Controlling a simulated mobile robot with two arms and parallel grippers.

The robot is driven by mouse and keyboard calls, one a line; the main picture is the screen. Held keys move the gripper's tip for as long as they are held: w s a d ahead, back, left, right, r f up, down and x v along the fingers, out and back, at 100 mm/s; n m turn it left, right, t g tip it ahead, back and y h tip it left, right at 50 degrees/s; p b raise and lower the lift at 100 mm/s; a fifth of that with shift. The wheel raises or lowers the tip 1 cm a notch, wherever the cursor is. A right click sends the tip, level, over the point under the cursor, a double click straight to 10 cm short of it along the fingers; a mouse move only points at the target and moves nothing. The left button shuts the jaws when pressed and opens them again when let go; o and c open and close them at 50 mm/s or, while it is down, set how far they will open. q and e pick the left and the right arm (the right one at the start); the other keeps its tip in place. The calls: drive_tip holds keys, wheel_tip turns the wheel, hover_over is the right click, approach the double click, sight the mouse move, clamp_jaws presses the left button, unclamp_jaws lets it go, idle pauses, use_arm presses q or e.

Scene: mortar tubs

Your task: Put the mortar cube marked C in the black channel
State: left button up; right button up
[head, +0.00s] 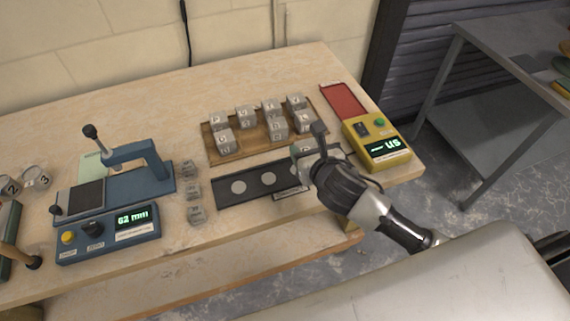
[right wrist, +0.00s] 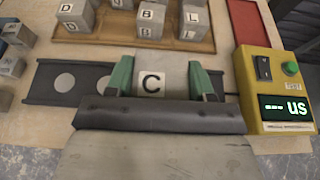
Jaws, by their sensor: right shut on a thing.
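The mortar cube marked C (right wrist: 152,72) is grey with a white label and sits between the green-padded fingers of my right gripper (right wrist: 165,80). In the head view my right gripper (head: 312,152) is over the right part of the black channel (head: 253,184), with the cube (head: 302,149) mostly hidden by it. The channel also shows in the right wrist view (right wrist: 44,84), with two pale round spots to the left of the cube. I cannot tell whether the cube touches the channel floor. My left gripper is not in view.
A wooden tray (head: 229,154) with several lettered cubes stands behind the channel. A yellow device (head: 377,141) reading "US" and a red tray (head: 344,101) are at the right. Several small grey blocks (head: 193,188) and a blue machine (head: 108,219) are at the left.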

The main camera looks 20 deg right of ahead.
hover_over(283, 174)
wheel_tip(283, 174, down, 3)
drive_tip(key=shift+f, duration=2.1)
drive_tip(key=shift+f, duration=0.2)
drive_tip(key=o, duration=1.2)
drive_tip(key=shift+r, duration=0.2)
drive_tip(key=v, duration=1.2)
drive_tip(key=shift+d+f, duration=0.1)
